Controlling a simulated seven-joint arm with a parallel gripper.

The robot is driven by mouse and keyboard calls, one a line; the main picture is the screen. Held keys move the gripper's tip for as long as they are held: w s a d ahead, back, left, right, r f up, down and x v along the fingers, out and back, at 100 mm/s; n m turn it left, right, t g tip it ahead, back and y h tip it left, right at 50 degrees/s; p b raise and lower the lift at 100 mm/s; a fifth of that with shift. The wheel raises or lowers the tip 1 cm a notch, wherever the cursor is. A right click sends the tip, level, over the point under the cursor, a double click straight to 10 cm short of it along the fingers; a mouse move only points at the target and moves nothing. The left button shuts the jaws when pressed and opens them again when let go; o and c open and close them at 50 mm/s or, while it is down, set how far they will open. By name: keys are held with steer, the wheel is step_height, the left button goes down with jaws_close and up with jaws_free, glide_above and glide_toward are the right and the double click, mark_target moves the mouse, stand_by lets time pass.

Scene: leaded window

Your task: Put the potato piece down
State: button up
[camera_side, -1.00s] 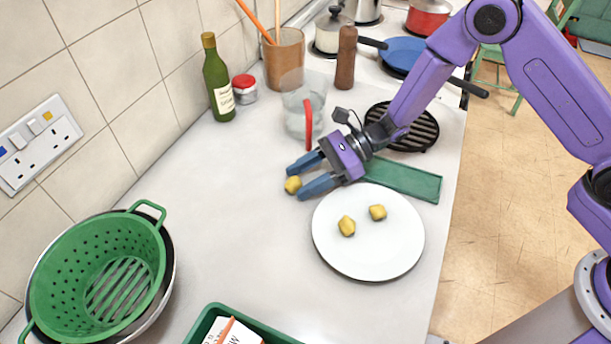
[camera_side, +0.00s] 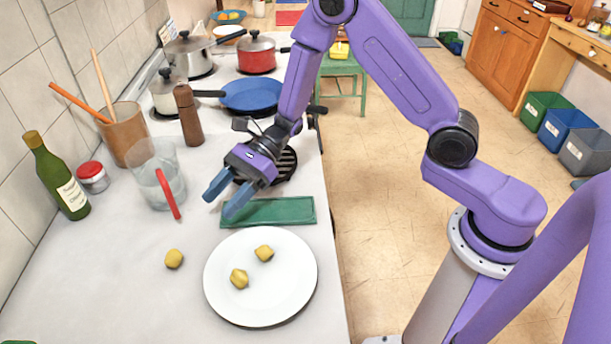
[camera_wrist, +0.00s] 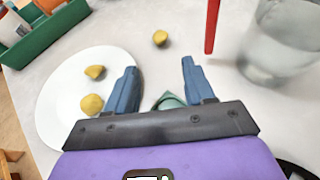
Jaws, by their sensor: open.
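A yellow potato piece (camera_side: 174,259) lies on the bare worktop, left of the white plate. Two more potato pieces, one nearer the plate's middle (camera_side: 239,278) and one farther back (camera_side: 264,253), lie on the white plate (camera_side: 290,300). My gripper (camera_side: 222,204) is open and empty above the worktop, behind the plate and the loose piece. In the wrist view the loose piece (camera_wrist: 160,38) shows beyond my open fingers (camera_wrist: 158,75), apart from them. The plate (camera_wrist: 55,115) is to their left there.
A green tray or board (camera_side: 270,211) lies behind the plate, under my gripper. A wooden pot (camera_side: 128,135), a red-lidded jar (camera_side: 93,178) and a green bottle (camera_side: 58,180) stand by the wall.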

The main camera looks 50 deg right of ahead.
steer(key=s+d+r+n+g+h, duration=0.3)
steer(key=s+n, duration=0.5)
steer(key=s, duration=0.2)
steer(key=s+d+r+n+g+h, duration=0.2)
steer(key=s+r+n+g+h, duration=0.15)
steer(key=s+n, duration=0.5)
steer(key=s+d+r+n+t+h, duration=0.1)
steer(key=s+d+n+t+h, duration=0.1)
steer(key=d+n, duration=0.4)
steer(key=s+d+n+t+h, duration=0.3)
steer(key=s+d+n, duration=0.3)
steer(key=d, duration=0.2)
steer(key=shift+s+r+h, duration=0.3)
steer(key=shift+r+h, duration=0.05)
steer(key=shift+h, duration=0.4)
steer(key=shift+o, duration=0.5)
steer(key=shift+w+d+r+n+t, duration=0.15)
steer(key=shift+d+n+t, duration=0.15)
steer(key=shift+n+t, duration=0.2)
steer(key=shift+s+d+r+n+t, duration=0.1)
steer(key=shift+d+n+t, duration=0.2)
steer(key=shift+n, duration=0.25)
steer(key=shift+w+a, duration=0.1)
